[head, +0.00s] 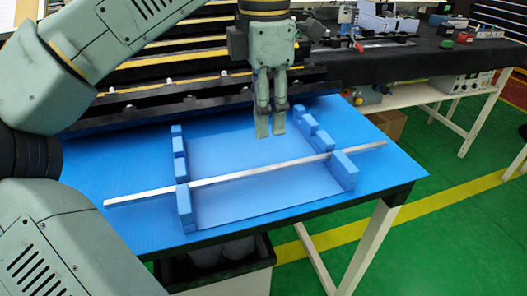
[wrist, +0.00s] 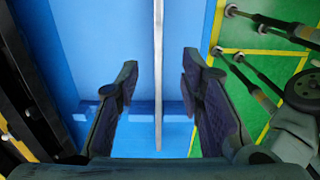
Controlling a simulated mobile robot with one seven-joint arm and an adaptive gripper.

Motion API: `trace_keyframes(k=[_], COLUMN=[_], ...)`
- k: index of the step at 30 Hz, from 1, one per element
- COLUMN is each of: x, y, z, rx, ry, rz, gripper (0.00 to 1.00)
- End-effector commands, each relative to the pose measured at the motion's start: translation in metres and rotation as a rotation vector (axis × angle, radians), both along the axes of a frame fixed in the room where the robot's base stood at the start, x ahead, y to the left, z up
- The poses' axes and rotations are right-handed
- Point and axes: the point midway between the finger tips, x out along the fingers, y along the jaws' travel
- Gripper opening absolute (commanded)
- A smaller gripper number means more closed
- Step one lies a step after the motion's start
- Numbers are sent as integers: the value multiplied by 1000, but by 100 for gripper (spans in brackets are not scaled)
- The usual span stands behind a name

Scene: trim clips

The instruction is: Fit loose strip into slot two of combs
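A pale, thin strip (head: 250,173) lies across both blue combs. It passes behind the front tooth of the left comb (head: 185,210) and of the right comb (head: 344,172), and its ends stick out past them. I cannot tell how deep it sits. My gripper (head: 270,129) points down above the panel between the combs, behind the strip in the head view and apart from it. In the wrist view my gripper (wrist: 160,72) is open and empty, with the strip (wrist: 158,40) running lengthwise in the gap between its fingers. One comb (wrist: 140,106) shows crosswise below.
The combs stand on a light blue panel (head: 235,198) on a blue table (head: 130,170). A dark rack (head: 200,102) runs along the table's back edge. A black bench (head: 390,57) with small items stands at the back right. The panel between the combs is clear.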

Motion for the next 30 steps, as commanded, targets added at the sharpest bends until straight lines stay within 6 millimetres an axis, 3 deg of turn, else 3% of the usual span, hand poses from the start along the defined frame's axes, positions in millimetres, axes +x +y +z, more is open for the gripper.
trace_keyframes(k=[6,14,22,30], x=[0,1,4,5], y=[3,2,3,2], z=[-35,-57,-95,-104], rx=[12,10,9,8], ry=[6,5,5,4], rz=[4,3,2,2], gripper=[35,35,35,35])
